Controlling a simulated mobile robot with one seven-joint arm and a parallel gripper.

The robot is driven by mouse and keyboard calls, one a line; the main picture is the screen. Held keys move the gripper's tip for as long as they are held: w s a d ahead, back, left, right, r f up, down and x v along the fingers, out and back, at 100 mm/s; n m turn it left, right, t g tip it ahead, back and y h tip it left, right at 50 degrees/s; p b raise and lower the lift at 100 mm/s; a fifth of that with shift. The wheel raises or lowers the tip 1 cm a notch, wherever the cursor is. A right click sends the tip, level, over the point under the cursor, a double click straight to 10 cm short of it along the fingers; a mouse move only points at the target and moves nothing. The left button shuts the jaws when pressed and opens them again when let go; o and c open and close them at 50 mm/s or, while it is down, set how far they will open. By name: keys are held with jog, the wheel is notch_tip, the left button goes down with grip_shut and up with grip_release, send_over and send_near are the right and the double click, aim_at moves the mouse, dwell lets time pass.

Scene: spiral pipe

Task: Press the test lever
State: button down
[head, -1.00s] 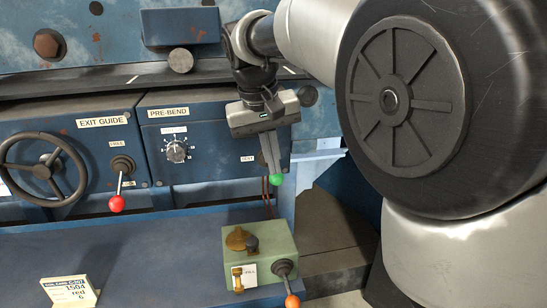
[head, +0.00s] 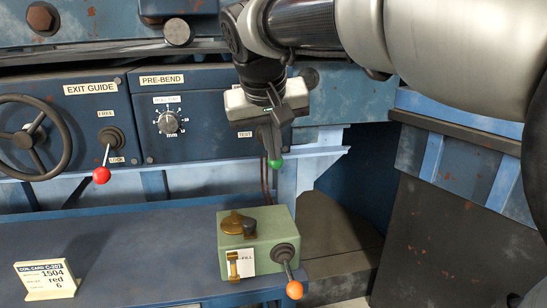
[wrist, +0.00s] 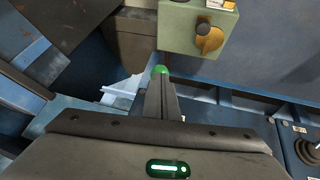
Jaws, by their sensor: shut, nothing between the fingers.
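The test lever's green ball knob (head: 275,163) shows at the right end of the PRE-BEND panel, beside a TEST label. Most of its shaft is hidden behind my gripper. My gripper (head: 273,150) is shut and empty, pointing down with its fingertips right at the green knob. In the wrist view the green knob (wrist: 160,70) shows just past the tips of the closed fingers (wrist: 161,80). The fingers look to be touching or very close to the lever; I cannot tell which.
A green box (head: 258,240) with an orange-knobbed lever (head: 293,289) stands below on the blue bench (head: 130,245). To the left are a red-knobbed lever (head: 102,174), a dial (head: 168,122) and a handwheel (head: 35,135). A card (head: 46,279) stands at front left.

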aim_at(274, 164)
notch_tip(274, 164, down, 3)
jog(key=t+b, duration=0.1)
jog(key=b, duration=0.4)
jog(key=shift+r+t, duration=0.1)
jog(key=shift+t, duration=0.2)
jog(key=shift+f+t+b, duration=0.2)
jog(key=shift+t+b, duration=0.2)
jog(key=shift+b, duration=0.75)
